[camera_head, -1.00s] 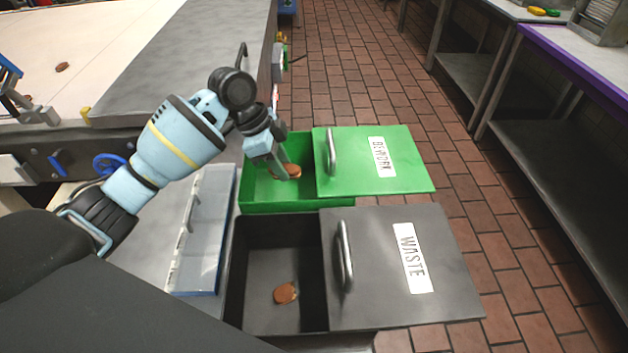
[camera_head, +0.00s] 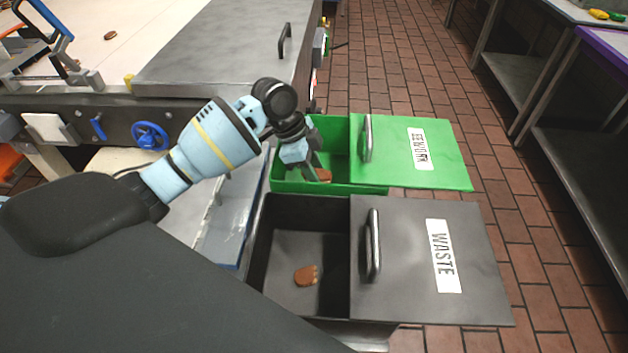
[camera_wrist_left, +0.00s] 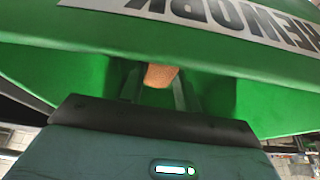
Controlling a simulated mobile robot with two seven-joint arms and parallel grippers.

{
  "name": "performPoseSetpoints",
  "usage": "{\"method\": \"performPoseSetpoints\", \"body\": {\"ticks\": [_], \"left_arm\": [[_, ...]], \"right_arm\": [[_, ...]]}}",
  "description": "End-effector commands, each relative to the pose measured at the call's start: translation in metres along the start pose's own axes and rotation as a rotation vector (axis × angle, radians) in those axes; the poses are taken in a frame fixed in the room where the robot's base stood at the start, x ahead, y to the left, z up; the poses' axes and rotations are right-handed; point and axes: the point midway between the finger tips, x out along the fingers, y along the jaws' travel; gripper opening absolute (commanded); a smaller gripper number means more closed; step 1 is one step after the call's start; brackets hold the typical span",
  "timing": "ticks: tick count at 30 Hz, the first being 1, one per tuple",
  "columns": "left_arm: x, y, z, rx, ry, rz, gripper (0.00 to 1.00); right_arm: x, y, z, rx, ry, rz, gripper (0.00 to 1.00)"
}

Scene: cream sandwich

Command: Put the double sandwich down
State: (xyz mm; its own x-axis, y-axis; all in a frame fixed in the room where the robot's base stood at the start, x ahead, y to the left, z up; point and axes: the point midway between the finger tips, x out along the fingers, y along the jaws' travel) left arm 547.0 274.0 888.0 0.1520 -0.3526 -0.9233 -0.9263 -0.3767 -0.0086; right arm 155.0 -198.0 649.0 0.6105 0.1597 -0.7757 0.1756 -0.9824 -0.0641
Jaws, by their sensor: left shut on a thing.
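My left gripper (camera_head: 315,172) reaches into the open part of the green rework bin (camera_head: 285,186). It is shut on a brown sandwich (camera_head: 324,175), which sits between its fingers inside the bin. The sandwich also shows in the left wrist view (camera_wrist_left: 160,75), between the two fingers and below the bin's lid edge. I cannot tell whether it touches the bin floor, nor count its layers. My right gripper is not in view.
The dark waste bin (camera_head: 257,262) stands in front of the green bin, with another brown sandwich (camera_head: 306,276) on its floor. The green lid (camera_head: 395,150) and waste lid (camera_head: 400,290) each cover the right half. A conveyor (camera_head: 95,55) with another sandwich (camera_head: 110,35) lies upper left.

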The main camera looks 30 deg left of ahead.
Motion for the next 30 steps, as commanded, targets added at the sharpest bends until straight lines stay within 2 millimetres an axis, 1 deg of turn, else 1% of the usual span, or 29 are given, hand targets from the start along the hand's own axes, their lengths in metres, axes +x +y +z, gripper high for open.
{"method": "performPoseSetpoints", "body": {"ticks": [1, 6, 8, 10, 17, 21, 22, 26, 30], "left_arm": [[0.008, 0.001, 0.003, -0.002, -0.002, 0.005, 0.11], [0.033, 0.002, 0.014, -0.003, -0.003, 0.006, 0.11], [0.039, 0.002, 0.017, -0.003, -0.002, 0.005, 0.11], [0.042, 0.001, 0.018, -0.001, -0.001, 0.003, 0.11], [0.041, 0.001, 0.017, 0.0, -0.001, 0.002, 0.11], [0.044, 0.001, 0.019, -0.001, -0.001, 0.002, 0.11], [0.044, 0.001, 0.018, 0.0, -0.001, 0.002, 0.36], [0.044, 0.001, 0.018, -0.001, -0.001, 0.002, 0.53], [0.044, 0.001, 0.018, -0.001, -0.001, 0.002, 0.54]], "right_arm": [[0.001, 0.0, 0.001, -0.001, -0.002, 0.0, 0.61], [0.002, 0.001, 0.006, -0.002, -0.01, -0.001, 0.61], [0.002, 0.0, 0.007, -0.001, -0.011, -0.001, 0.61], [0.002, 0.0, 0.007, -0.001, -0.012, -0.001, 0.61], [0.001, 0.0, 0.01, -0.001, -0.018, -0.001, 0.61], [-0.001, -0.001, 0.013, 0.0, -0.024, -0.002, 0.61], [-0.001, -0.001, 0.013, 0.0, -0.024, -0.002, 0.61], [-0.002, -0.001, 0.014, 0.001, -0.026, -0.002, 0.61], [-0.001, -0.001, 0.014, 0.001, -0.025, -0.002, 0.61]]}}
